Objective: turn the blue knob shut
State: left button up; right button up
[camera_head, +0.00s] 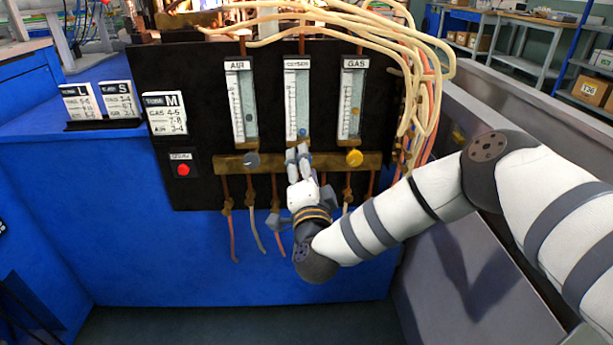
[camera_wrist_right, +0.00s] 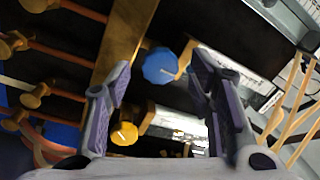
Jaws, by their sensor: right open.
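The blue knob (camera_wrist_right: 160,66) shows in the right wrist view, between the two fingertips of my right gripper (camera_wrist_right: 163,78). A gap shows on either side of it, and neither finger touches it visibly. In the head view my right gripper (camera_head: 298,153) is at the brass bar under the OXYGEN flowmeter (camera_head: 297,100) and hides most or all of the knob there. The gripper is open and empty. I cannot tell how deep the knob sits between the fingers. My left gripper is not in view.
A yellow knob (camera_head: 354,158) is close on the right, under the GAS meter, and a grey knob (camera_head: 251,160) on the left, under the AIR meter. A red button (camera_head: 183,170) is on the black panel (camera_head: 215,80). Hoses (camera_head: 425,90) hang at the panel's right.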

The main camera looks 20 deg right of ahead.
jog(key=v, duration=1.1)
jog(key=s+a+f+n+g+y+p, duration=0.4)
jog(key=s+a+f+n+y, duration=0.15)
jog(key=s+f, duration=0.2)
jog(key=s+f+n+g+y+p, duration=0.1)
jog(key=s+f+n+g+p, duration=0.2)
jog(key=s, duration=0.4)
jog(key=s+f+n+g+y, duration=0.1)
jog(key=s+f+n+g, duration=0.3)
jog(key=s, duration=0.3)
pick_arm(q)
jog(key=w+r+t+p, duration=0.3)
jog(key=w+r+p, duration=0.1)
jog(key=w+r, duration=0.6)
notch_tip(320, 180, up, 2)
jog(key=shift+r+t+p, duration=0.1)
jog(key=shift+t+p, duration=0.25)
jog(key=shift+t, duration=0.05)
pick_arm(e)
jog(key=s+d+r+n+g+h, duration=0.1)
jog(key=s+d+g, duration=0.4)
jog(key=s, duration=0.8)
jog(key=s+d+r+n+g+h, duration=0.1)
jog(key=s+d+g, duration=0.4)
jog(key=s, duration=0.9)
jog(key=shift+d+n+h, duration=0.35)
jog(key=shift+d+h, duration=0.1)
jog(key=shift+d, duration=0.25)
jog(key=shift+r, duration=0.1)
